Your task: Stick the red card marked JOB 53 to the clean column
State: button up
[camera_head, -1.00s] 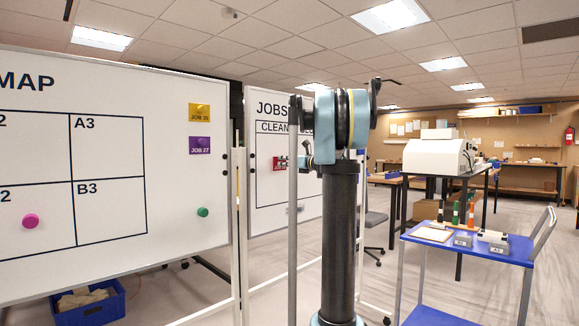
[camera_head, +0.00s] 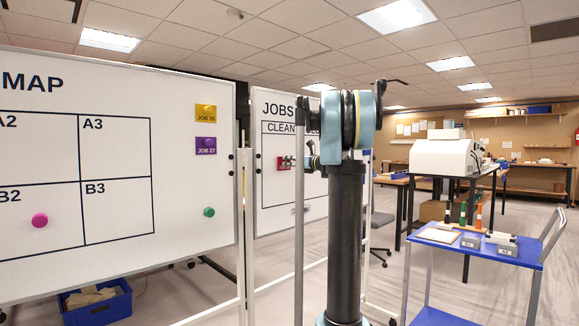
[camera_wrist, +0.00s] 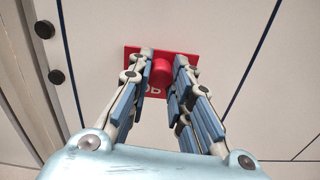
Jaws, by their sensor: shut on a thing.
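The red card (camera_wrist: 133,63) is in front of the white jobs board in the wrist view. It has a round red knob (camera_wrist: 161,71), and only part of its lettering shows between my fingers. My gripper (camera_wrist: 164,62) is shut on the knob, one finger on each side. In the head view the red card (camera_head: 283,164) shows small, left of my gripper (camera_head: 293,162), over the clean column (camera_head: 278,200). I cannot tell whether the card touches the board.
A map whiteboard (camera_head: 185,240) stands at left, with a yellow card (camera_head: 206,112), a purple card (camera_head: 206,146), a pink magnet (camera_head: 40,220) and a green magnet (camera_head: 209,212). A blue trolley (camera_head: 500,251) stands at right. Open floor lies between.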

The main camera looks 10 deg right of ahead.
jog(key=shift+o, duration=1.1)
jog(key=shift+c, duration=0.2)
jog(key=shift+w+a, duration=0.4)
jog(key=shift+w, duration=0.15)
jog(key=o, duration=0.8)
jog(key=shift+o, duration=0.2)
